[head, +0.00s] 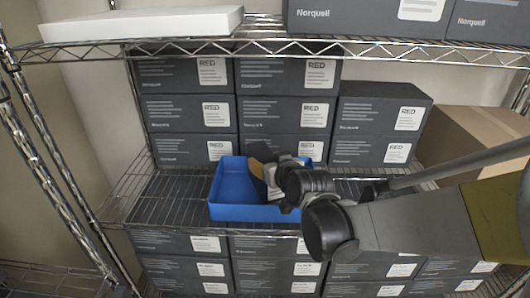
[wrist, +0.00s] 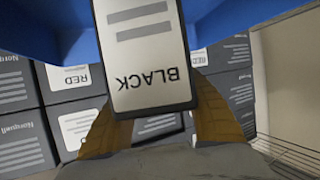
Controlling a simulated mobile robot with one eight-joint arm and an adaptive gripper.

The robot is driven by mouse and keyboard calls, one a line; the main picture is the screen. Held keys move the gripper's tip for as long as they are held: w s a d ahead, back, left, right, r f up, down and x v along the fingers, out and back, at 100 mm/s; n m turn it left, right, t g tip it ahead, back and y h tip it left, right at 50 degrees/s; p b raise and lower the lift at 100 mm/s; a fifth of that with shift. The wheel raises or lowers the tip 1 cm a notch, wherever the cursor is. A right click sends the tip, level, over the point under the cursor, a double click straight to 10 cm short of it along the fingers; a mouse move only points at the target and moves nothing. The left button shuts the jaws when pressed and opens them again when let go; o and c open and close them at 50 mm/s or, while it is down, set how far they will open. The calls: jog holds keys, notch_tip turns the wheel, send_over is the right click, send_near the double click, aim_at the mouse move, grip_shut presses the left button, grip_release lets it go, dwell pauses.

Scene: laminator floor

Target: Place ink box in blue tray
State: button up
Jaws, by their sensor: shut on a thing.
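The ink box (wrist: 150,60), dark with a white label reading BLACK, is between the two tan fingers of my gripper (wrist: 155,105) in the wrist view. The fingers are shut on its sides. In the head view my gripper (head: 265,168) is at the blue tray (head: 240,212), over its open inside. The arm comes in from the right and hides the tray's right part. The box is mostly hidden by my gripper in the head view, so I cannot tell whether it touches the tray floor. The blue tray (wrist: 40,25) also shows behind the box in the wrist view.
The tray stands on a wire shelf (head: 160,210). Dark RED-labelled boxes (head: 190,110) are stacked behind it, with a brown carton (head: 470,135) at the right. More boxes (head: 180,262) fill the shelf below. The upper shelf (head: 260,48) hangs above. Bare wire lies left of the tray.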

notch_tip(320, 180, down, 2)
jog(key=shift+w+f, duration=0.1)
jog(key=shift+w, duration=0.05)
jog(key=o, duration=1.4)
jog(key=shift+c, duration=0.2)
